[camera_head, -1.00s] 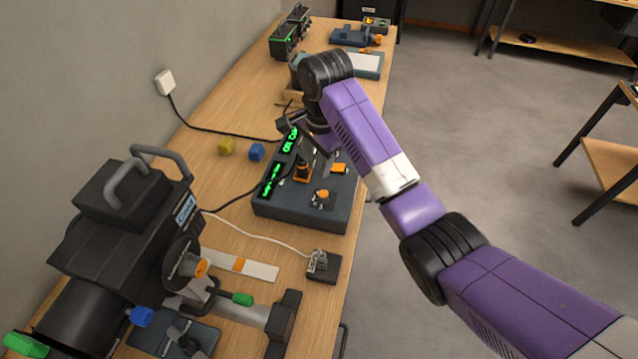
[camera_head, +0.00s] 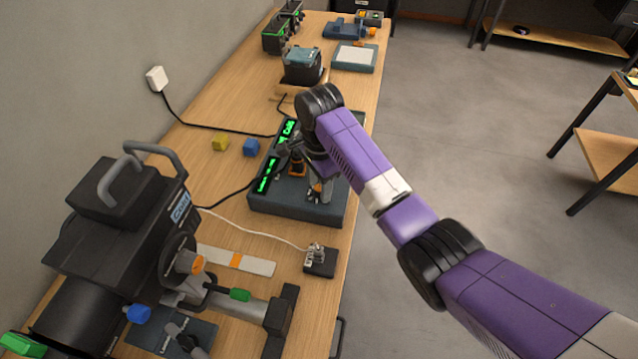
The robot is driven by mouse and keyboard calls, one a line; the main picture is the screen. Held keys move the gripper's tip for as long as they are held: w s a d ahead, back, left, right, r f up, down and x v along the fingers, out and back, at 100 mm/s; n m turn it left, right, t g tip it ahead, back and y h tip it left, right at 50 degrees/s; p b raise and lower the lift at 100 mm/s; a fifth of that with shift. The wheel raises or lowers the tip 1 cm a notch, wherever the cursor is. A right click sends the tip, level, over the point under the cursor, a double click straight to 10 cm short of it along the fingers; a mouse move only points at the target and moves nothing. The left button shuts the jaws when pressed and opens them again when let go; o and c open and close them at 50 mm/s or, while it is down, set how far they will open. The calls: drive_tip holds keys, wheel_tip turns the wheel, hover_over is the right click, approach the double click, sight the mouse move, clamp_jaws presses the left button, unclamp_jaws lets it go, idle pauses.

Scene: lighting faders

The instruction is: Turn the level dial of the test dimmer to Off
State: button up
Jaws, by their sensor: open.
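The dimmer box (camera_head: 262,204) is a dark blue-grey unit on the bench with two green-lit displays (camera_head: 267,176) along its left side. An orange-and-black knob (camera_head: 297,167) shows on its top. I cannot read the level setting or tell which dial is the level dial.
A large black spotlight (camera_head: 120,215) stands at the left front. A small dark block with a metal fitting (camera_head: 320,260) and a white cable lies in front of the dimmer. Yellow (camera_head: 220,142) and blue (camera_head: 251,147) cubes lie left of it. More equipment stands behind.

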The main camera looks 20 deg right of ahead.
clamp_jaws()
